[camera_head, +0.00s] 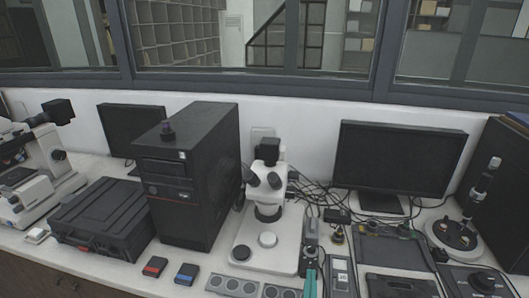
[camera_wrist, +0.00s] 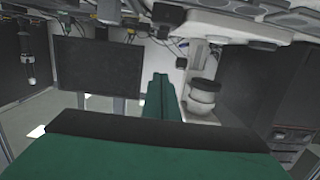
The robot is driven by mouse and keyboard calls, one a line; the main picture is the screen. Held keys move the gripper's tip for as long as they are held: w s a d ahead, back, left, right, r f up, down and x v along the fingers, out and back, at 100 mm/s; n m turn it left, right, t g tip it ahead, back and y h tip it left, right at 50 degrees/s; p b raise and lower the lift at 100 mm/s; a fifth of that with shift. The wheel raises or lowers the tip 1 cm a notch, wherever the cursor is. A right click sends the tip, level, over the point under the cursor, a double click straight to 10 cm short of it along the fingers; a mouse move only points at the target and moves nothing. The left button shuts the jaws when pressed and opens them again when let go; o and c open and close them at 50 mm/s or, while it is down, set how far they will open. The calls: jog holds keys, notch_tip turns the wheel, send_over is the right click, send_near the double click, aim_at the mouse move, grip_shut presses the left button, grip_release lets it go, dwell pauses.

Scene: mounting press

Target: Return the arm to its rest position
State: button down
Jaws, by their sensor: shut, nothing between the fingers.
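My gripper (camera_wrist: 160,92) shows only in the wrist view, in the middle of the picture. Its two narrow green fingers are together, with nothing between them. The wide green gripper body with a dark band fills the bottom of that view. The wrist picture is upside down, with the bench at the top. The fingertips stand clear in front of the stereo microscope (camera_wrist: 203,98) and the monitor (camera_wrist: 85,72). I cannot make out my arm or gripper in the head view.
In the head view, a black computer tower (camera_head: 190,178), a white stereo microscope (camera_head: 268,205) and a monitor (camera_head: 398,160) stand on the bench. A black case (camera_head: 105,217) lies at left. Small blocks, a teal-handled tool (camera_head: 310,282) and several devices crowd the front.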

jog(key=s+a+f+n+y, duration=0.1)
jog(key=s+a+f, duration=0.45)
jog(key=s, duration=0.25)
jog(key=s+a+f+n+y, duration=0.1)
jog(key=s+a+f, duration=0.3)
jog(key=s+f, duration=0.3)
jog(key=s+a+y, duration=0.1)
jog(key=s+a, duration=0.2)
jog(key=s, duration=0.6)
jog(key=s+a+r+n+y, duration=0.1)
jog(key=s+a, duration=0.2)
jog(key=s, duration=0.7)
jog(key=shift+s+a+r+g+y, duration=0.15)
jog(key=shift+a+r+g+y, duration=0.05)
jog(key=shift+g+y, duration=0.1)
